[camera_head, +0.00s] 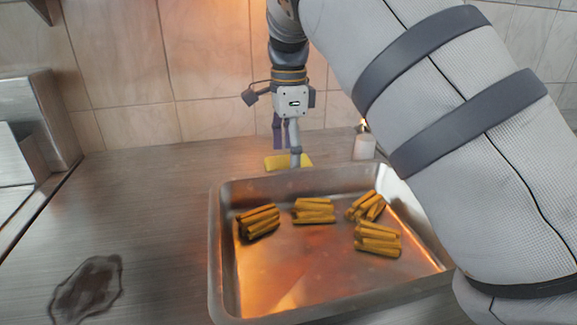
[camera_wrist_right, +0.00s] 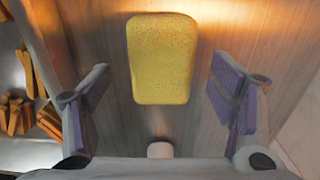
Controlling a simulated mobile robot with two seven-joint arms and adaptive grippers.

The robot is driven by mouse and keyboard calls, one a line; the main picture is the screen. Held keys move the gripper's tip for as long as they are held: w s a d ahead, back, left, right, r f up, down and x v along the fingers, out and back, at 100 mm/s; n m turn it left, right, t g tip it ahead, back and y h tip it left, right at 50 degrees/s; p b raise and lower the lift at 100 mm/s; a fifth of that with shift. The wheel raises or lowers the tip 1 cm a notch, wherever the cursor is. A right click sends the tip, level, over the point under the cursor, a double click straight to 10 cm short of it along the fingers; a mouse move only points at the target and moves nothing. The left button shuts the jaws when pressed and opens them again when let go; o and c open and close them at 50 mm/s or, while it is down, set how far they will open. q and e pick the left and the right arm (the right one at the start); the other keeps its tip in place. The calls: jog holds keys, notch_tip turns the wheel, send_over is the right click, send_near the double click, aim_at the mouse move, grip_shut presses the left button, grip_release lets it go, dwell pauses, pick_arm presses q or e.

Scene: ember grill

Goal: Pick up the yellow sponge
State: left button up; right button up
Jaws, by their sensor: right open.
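The yellow sponge (camera_head: 272,163) lies flat on the counter behind the metal tray, near the tiled wall. In the right wrist view the sponge (camera_wrist_right: 161,58) is a rounded yellow block lying between and beyond the fingers. My right gripper (camera_head: 287,150) points down over the sponge and hides part of it. In the wrist view the right gripper (camera_wrist_right: 162,103) is open, with one purple-padded finger on each side and nothing between the pads. My left gripper is not in view.
The metal tray (camera_head: 216,250) holds several bundles of brown sticks, in front of the sponge. A white candle (camera_head: 364,147) with a flame stands right of the sponge. A dark wet patch (camera_head: 87,288) lies at front left. The counter left of the tray is mostly clear.

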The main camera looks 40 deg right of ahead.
notch_tip(320, 180, down, 2)
jog(key=shift+f, duration=0.2)
jog(key=shift+w, duration=0.1)
jog(key=c, duration=0.9)
